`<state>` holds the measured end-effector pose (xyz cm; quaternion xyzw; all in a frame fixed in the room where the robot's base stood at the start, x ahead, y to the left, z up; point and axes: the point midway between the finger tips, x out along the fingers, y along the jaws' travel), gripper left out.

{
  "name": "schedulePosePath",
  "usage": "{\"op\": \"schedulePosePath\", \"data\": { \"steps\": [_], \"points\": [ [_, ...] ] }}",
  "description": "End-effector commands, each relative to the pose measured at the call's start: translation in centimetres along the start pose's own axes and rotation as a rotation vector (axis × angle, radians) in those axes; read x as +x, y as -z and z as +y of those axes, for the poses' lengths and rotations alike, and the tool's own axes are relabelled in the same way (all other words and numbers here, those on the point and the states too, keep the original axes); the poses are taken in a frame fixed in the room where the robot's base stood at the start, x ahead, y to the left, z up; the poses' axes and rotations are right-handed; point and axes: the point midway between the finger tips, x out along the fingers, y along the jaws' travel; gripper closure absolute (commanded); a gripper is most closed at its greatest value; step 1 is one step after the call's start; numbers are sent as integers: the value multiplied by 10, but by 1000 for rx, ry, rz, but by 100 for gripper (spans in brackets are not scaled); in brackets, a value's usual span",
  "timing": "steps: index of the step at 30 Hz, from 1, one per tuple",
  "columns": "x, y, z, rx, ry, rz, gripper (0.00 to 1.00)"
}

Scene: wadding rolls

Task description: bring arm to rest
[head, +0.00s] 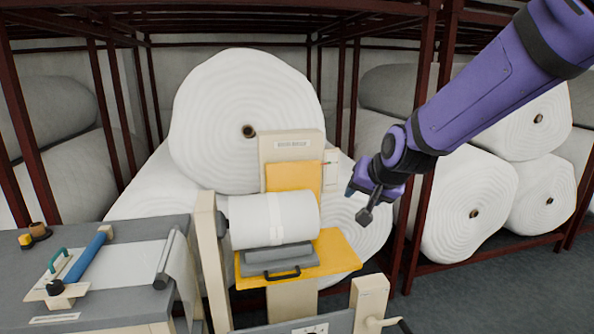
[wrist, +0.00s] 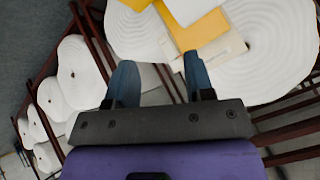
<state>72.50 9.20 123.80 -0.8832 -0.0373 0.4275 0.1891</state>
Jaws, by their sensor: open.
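My purple arm comes in from the upper right in the head view. My gripper (head: 358,203) hangs in the air to the right of the yellow backed stand, apart from it. In the wrist view my gripper (wrist: 159,78) has its two blue fingers spread wide with nothing between them. The fingers point toward the yellow panel and large white rolls.
A small white roll (head: 272,220) sits on the stand above a yellow tray (head: 340,250) with a grey handled block (head: 277,262). A grey bench (head: 130,265) is at left. Large wadding rolls (head: 247,120) fill dark red racks (head: 422,150). Floor is clear at lower right.

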Motion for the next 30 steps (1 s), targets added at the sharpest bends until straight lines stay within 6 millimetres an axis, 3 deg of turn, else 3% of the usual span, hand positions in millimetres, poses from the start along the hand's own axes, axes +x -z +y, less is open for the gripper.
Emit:
{"op": "schedulePosePath", "data": {
  "steps": [1, 8, 18, 24, 30],
  "points": [
    [-21, 1, 8, -12, -6, -3, 52],
    [-101, -12, 44, -92, -53, -49, 52],
    [-206, -62, 100, -202, -149, -120, 52],
    [-253, -102, 129, -251, -213, -165, 52],
    [-277, -129, 145, -277, -254, -197, 52]
  ]
}}
